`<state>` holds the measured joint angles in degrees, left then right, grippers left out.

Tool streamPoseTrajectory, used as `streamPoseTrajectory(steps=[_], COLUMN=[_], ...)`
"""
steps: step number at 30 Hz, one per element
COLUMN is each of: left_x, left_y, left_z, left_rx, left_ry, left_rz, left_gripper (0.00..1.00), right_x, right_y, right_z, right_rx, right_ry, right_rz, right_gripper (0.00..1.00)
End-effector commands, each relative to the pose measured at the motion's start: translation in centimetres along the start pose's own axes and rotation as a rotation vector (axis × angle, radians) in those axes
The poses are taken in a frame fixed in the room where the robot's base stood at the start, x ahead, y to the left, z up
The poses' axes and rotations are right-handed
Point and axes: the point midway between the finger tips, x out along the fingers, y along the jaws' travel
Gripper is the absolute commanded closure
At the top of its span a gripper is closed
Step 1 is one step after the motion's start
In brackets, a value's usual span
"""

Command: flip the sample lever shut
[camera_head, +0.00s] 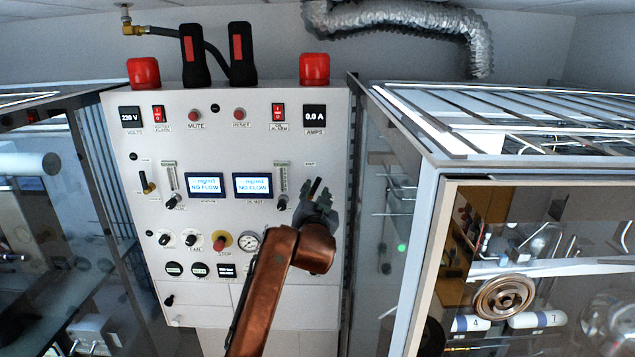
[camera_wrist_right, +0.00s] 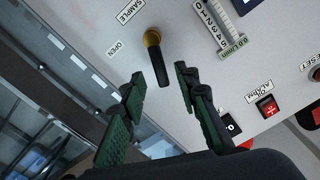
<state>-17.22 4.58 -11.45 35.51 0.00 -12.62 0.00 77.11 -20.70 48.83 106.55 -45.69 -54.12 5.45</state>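The sample lever (camera_wrist_right: 155,54) has a brass-coloured hub and a black handle, beside the SAMPLE (camera_wrist_right: 129,11) and OPEN labels on the white panel. In the head view its black handle (camera_head: 317,186) shows just above my right gripper (camera_head: 316,205), which hides its lower part. In the wrist view the fingers of my right gripper (camera_wrist_right: 160,77) are apart, one on each side of the handle. There are visible gaps between fingers and handle. My left gripper is in neither view.
The panel (camera_head: 220,290) carries displays, gauges, switches and a red stop button (camera_head: 221,241). A similar lever (camera_head: 146,183) is at its left.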

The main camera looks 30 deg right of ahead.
Motion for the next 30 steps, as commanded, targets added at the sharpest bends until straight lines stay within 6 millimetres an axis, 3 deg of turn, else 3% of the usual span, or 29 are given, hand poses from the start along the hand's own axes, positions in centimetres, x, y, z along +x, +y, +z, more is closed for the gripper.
streamPoseTrajectory(steps=[6, 16, 30], left_x=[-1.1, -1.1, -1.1], left_y=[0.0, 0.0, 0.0], left_z=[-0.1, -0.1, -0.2], left_rx=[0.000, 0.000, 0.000], left_ry=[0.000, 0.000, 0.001], left_rz=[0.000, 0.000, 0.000], left_gripper=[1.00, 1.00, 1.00], right_x=[2.4, 2.8, 2.8], right_y=[-0.1, 0.0, 0.0], right_z=[-0.1, 0.0, 0.0], right_rx=[-0.002, -0.001, -0.001], right_ry=[0.000, 0.000, 0.000], right_rz=[-0.001, -0.001, -0.001], right_gripper=[0.71, 0.71, 1.00])
